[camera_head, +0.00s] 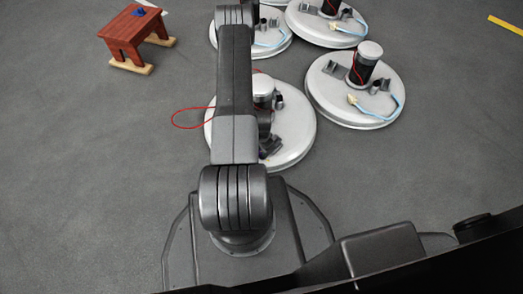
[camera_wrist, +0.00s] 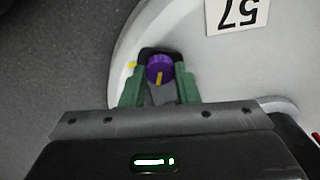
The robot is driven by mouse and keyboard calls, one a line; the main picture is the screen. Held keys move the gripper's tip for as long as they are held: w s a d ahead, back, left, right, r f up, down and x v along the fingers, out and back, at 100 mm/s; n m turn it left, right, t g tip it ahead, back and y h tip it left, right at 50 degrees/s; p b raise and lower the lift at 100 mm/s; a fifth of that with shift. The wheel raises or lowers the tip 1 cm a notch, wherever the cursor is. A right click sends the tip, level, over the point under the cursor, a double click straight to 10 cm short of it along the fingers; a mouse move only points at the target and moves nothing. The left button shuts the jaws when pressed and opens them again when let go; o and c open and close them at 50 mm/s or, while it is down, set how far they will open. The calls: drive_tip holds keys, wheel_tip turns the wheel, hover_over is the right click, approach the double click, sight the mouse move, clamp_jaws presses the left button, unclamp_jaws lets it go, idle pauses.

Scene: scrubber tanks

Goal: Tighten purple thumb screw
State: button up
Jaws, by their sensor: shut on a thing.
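The purple thumb screw (camera_wrist: 159,66) is a round purple knob with a yellow mark on its top. In the wrist view it sits in a dark holder near the edge of the light grey tank lid (camera_wrist: 195,60). My gripper (camera_wrist: 160,80) has its two green fingers on either side of the knob, shut on it. A second yellow mark (camera_wrist: 132,65) lies on the lid to the left of the knob. In the head view the same lid (camera_head: 300,130) stands under my arm, which hides much of it. The gripper's tips are hidden there.
A label reading 57 (camera_wrist: 237,14) is on the lid. A red cable (camera_head: 185,112) loops out left of the lid in the head view. Another tank lid (camera_head: 325,95) stands close on the right, with more behind. A red wooden stool (camera_head: 130,35) stands back left. Floor on the left is clear.

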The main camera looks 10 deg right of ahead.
drive_tip(key=m, duration=0.3)
drive_tip(key=shift+m+b, duration=0.35)
drive_tip(key=shift+m, duration=0.05)
drive_tip(key=m, duration=0.3)
drive_tip(key=shift+m, duration=0.3)
drive_tip(key=m+b, duration=0.1)
drive_tip(key=m, duration=0.5)
drive_tip(key=shift+r, duration=0.1)
drive_tip(key=o, duration=1)
wheel_tip(320, 180, up, 14)
drive_tip(key=p, duration=0.5)
